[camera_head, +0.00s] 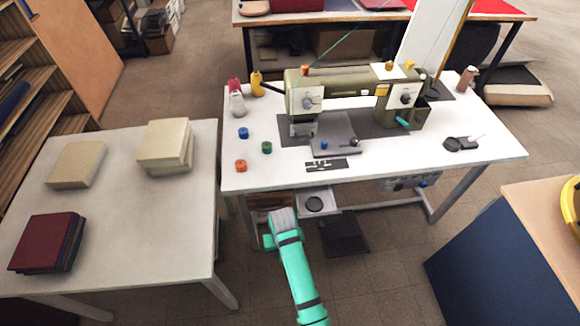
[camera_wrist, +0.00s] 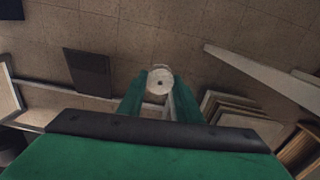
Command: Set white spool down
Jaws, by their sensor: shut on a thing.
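The white spool (camera_wrist: 160,80) is round, with a dark hole in its middle. In the wrist view it sits between the teal fingertips of my gripper (camera_wrist: 160,92), which is shut on it. Bare floor shows beyond it. In the head view my teal arm reaches up from the bottom centre and ends in front of the white sewing table (camera_head: 440,158). The gripper's fingers and the spool cannot be made out clearly there.
A sewing machine (camera_head: 345,95) stands on the sewing table. Blue (camera_head: 243,132), green (camera_head: 266,147) and orange (camera_head: 241,165) spools stand at its left, near thread cones (camera_head: 236,100). A left table (camera_head: 130,235) holds cloth stacks (camera_head: 165,145). A dark blue cabinet (camera_head: 490,260) stands right.

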